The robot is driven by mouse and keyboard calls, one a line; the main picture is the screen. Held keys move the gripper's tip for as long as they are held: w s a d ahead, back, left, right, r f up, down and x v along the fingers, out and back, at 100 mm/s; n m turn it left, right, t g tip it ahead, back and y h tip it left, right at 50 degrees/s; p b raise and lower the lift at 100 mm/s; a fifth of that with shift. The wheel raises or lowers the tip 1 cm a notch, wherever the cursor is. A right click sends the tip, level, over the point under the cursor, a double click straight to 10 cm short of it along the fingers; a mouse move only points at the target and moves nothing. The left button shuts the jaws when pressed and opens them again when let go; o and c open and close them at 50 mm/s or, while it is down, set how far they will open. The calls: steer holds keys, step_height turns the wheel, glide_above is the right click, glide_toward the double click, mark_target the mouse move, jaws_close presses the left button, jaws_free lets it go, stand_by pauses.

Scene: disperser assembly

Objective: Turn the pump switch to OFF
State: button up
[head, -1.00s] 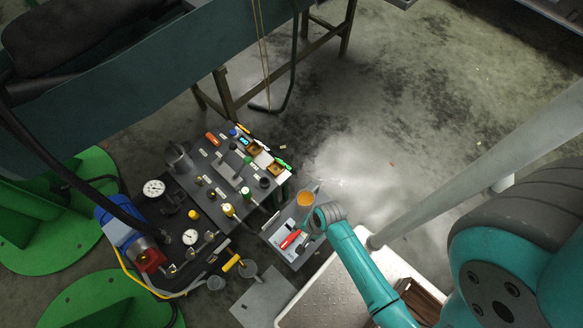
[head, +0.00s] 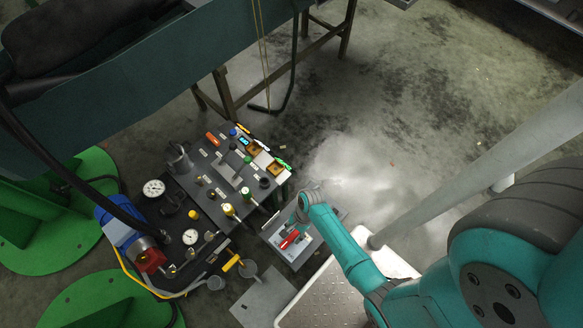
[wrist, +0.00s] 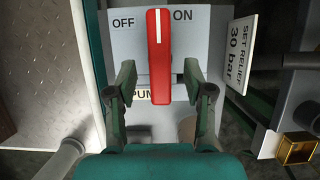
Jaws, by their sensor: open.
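The pump switch is a red lever with a white line (wrist: 158,55), on a light grey plate (wrist: 125,45) marked OFF at left and ON at right. In the wrist view its line points straight up between the two words, the lever lying close to ON. My gripper (wrist: 159,82) is open, one finger on each side of the lever's lower part, with a gap on both sides. In the head view the red lever (head: 290,240) shows beside my gripper (head: 296,217), which partly covers the panel. The lower label is partly hidden.
A patterned metal plate (wrist: 40,60) is at the left. A crowded dark bench (head: 215,185) with gauges and knobs stands left of the panel.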

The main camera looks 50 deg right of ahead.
mark_target(291, 239)
steer(key=shift+x, duration=1.3)
jaws_close()
